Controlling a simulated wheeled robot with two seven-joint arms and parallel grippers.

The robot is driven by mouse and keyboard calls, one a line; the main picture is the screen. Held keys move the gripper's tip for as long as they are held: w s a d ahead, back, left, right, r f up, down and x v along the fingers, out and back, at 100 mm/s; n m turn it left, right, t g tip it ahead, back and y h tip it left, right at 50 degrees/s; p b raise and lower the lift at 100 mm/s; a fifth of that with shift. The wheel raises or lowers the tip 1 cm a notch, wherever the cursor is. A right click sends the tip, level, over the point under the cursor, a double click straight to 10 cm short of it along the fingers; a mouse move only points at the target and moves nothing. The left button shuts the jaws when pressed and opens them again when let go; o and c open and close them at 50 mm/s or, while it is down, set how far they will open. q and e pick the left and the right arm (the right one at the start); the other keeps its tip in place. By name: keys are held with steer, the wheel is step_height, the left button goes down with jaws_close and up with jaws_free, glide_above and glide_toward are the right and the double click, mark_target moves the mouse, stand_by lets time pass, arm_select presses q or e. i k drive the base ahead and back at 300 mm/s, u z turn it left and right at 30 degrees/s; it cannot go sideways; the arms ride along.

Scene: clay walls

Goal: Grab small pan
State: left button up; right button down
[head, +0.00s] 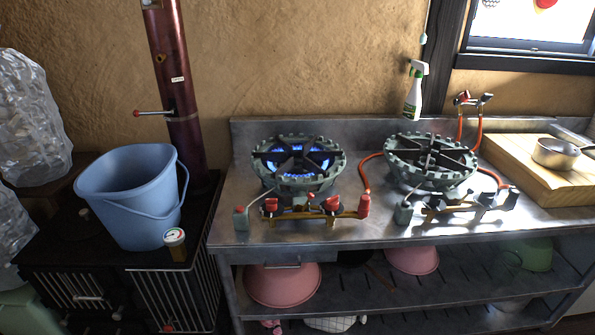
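A small metal pan (555,153) sits upright on a light wooden board (520,165) at the right end of the steel counter. Its handle points toward the right edge of the picture. Neither of my grippers shows in the head view, so nothing of mine is near the pan here.
Two gas burners stand on the counter (330,228): the left one (298,160) has blue flames, the right one (432,160) shows none. A spray bottle (414,92) stands behind. A blue bucket (130,195) sits on a black stove at left. Pink bowls (282,284) lie below.

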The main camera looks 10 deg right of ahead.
mark_target(545, 157)
steer(key=z, duration=1.7)
